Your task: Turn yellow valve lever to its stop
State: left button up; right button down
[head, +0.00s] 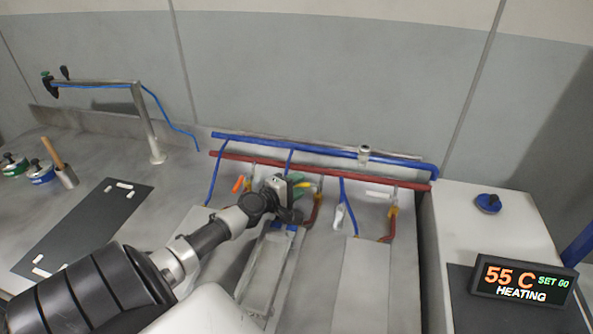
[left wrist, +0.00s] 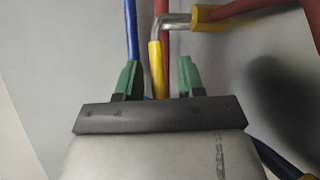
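The yellow valve lever (left wrist: 156,70) hangs from a bent metal stem (left wrist: 167,22) in the left wrist view. In the head view a small part of its yellow (head: 305,184) shows beside my left gripper (head: 297,197). In the left wrist view the gripper's two green fingertips (left wrist: 158,78) stand apart, one on each side of the lever. Gaps show between the lever and both fingertips, so the gripper is open around it. The lever's lower end is hidden behind the gripper body. My right gripper is not in view.
A blue pipe (head: 323,151) and a red pipe (head: 330,170) run along the back wall. An orange handle (head: 238,184) is left of my gripper; a white handle (head: 378,194) is right. A display (head: 523,281) reads 55 C, SET 60, HEATING. A dark mat (head: 80,228) lies left.

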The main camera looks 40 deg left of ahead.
pick_arm(q)
jog(key=shift+s, duration=0.15)
jog(key=s, duration=0.6)
jog(key=s+r+b, duration=0.1)
jog(key=s, duration=0.2)
jog(key=shift+s+a, duration=0.1)
jog(key=shift+s, duration=0.1)
jog(key=shift+s+r, duration=0.25)
jog(key=shift+s, duration=0.25)
jog(key=shift+w, duration=0.1)
